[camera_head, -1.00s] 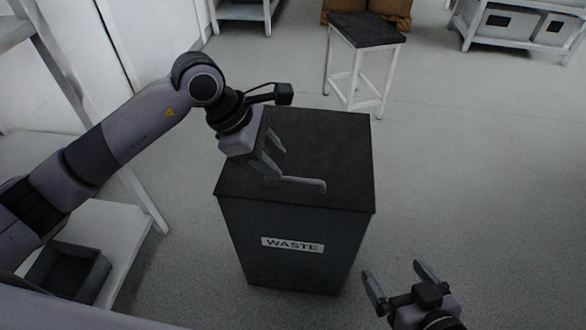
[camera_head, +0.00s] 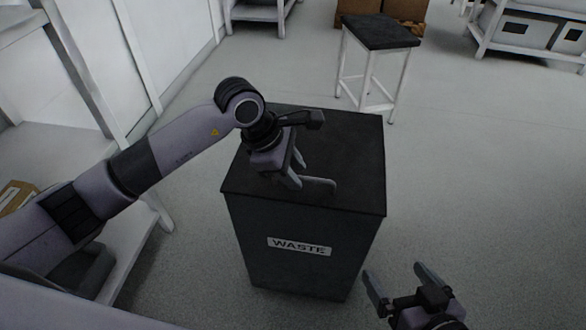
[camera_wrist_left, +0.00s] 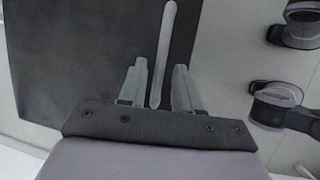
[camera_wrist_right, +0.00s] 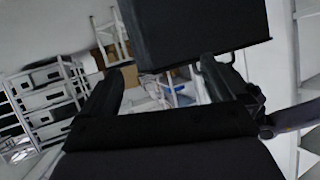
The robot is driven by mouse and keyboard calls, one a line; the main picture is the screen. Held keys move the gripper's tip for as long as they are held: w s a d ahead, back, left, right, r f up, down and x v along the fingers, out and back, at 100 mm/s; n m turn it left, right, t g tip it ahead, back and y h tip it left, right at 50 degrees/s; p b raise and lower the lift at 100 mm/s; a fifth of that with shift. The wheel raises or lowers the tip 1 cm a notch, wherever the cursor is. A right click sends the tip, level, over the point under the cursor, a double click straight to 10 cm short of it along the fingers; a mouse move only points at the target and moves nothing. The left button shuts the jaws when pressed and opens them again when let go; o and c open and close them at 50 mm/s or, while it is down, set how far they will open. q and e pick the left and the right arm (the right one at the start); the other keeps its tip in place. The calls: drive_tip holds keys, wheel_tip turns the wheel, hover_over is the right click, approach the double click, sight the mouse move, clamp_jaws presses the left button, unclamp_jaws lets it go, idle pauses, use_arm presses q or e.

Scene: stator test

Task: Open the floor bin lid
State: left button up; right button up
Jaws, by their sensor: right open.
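The dark floor bin (camera_head: 300,265) bears a WASTE label on its front. Its black lid (camera_head: 350,150) lies flat and closed on top. A grey bar handle (camera_head: 320,183) sits on the lid near its front edge. My left gripper (camera_head: 297,171) is over the lid at the handle's left part. In the left wrist view the handle (camera_wrist_left: 164,50) runs between the open fingers (camera_wrist_left: 158,82), with a gap on each side. My right gripper (camera_head: 398,275) is open and empty, low at the right of the bin. The right wrist view shows the bin (camera_wrist_right: 200,30) beyond its fingers (camera_wrist_right: 168,72).
A white-legged stool (camera_head: 378,32) with a dark seat stands behind the bin. A white shelf unit is at the left, under my left arm. A rack with grey boxes (camera_head: 520,30) stands at the back right. The floor to the right is clear.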

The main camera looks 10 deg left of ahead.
use_arm(q)
clamp_jaws()
drive_tip(key=shift+r, duration=0.1)
use_arm(e)
drive_tip(key=shift+r, duration=0.1)
use_arm(q)
drive_tip(key=shift+w+r, duration=0.1)
drive_tip(key=shift+r, duration=0.1)
drive_tip(key=w+r+g+p, duration=0.1)
drive_tip(key=w+r+p, duration=0.5)
drive_tip(key=r, duration=0.9)
drive_tip(key=shift+w+r, duration=0.25)
drive_tip(key=shift+w, duration=1.45)
use_arm(e)
drive_tip(key=shift+s+d+f+g+h, duration=0.15)
drive_tip(key=shift+s+d+h, duration=0.2)
drive_tip(key=shift+d, duration=0.35)
drive_tip(key=shift+s+d+f+g+h, duration=0.2)
drive_tip(key=shift+s+d+h, duration=0.1)
drive_tip(key=shift+d, duration=0.45)
drive_tip(key=shift+s+d+f+g+h, duration=0.15)
drive_tip(key=shift+s+d+h, duration=0.2)
drive_tip(key=shift+d, duration=0.35)
